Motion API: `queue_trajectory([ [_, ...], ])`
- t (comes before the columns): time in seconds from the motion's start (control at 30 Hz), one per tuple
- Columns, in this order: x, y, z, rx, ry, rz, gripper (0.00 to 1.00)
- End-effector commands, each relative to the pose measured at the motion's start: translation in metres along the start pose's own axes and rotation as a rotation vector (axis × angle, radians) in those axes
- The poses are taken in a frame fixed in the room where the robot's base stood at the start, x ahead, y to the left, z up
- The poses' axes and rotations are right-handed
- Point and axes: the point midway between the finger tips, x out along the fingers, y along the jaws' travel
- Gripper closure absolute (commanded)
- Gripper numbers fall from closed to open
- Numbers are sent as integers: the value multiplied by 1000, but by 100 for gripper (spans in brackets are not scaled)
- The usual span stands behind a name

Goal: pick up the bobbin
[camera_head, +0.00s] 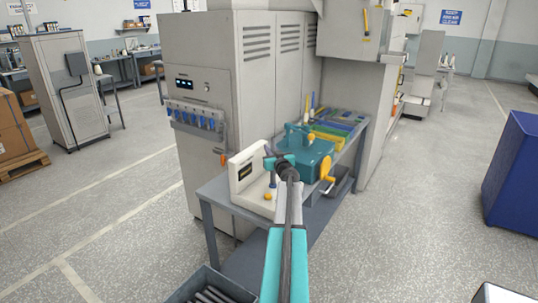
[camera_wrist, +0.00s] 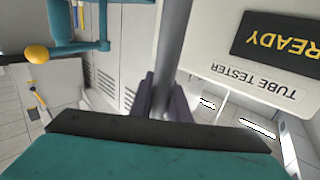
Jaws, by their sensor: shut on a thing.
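In the wrist view the two dark fingers of my gripper (camera_wrist: 164,103) are closed around a slim grey tube, the bobbin (camera_wrist: 174,45), which runs up out of the top of the picture. Its far end is out of view there. In the head view my gripper (camera_head: 270,157) is above the bench, just beside the white tube tester (camera_head: 243,172). The tester's READY panel shows close by on the right in the wrist view (camera_wrist: 222,62).
A teal machine (camera_head: 309,160) with a yellow crank stands right of the tester on the grey bench (camera_head: 213,190). Coloured trays (camera_head: 335,130) are behind it. A dark bin (camera_head: 190,287) with several dark rods is at lower left.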

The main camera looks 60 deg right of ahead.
Motion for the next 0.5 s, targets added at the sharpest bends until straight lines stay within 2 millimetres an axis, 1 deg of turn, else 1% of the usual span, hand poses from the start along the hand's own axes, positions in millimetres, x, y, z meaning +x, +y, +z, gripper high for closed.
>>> queue_trajectory([
  [0.03, 0, 0, -8, -2, 1, 0, 100],
  [0.17, 0, 0, -27, -1, 2, 0, 100],
  [0.27, 0, 1, -46, -2, 2, 0, 100],
  [0.5, 0, 1, -98, -2, 2, 0, 100],
])
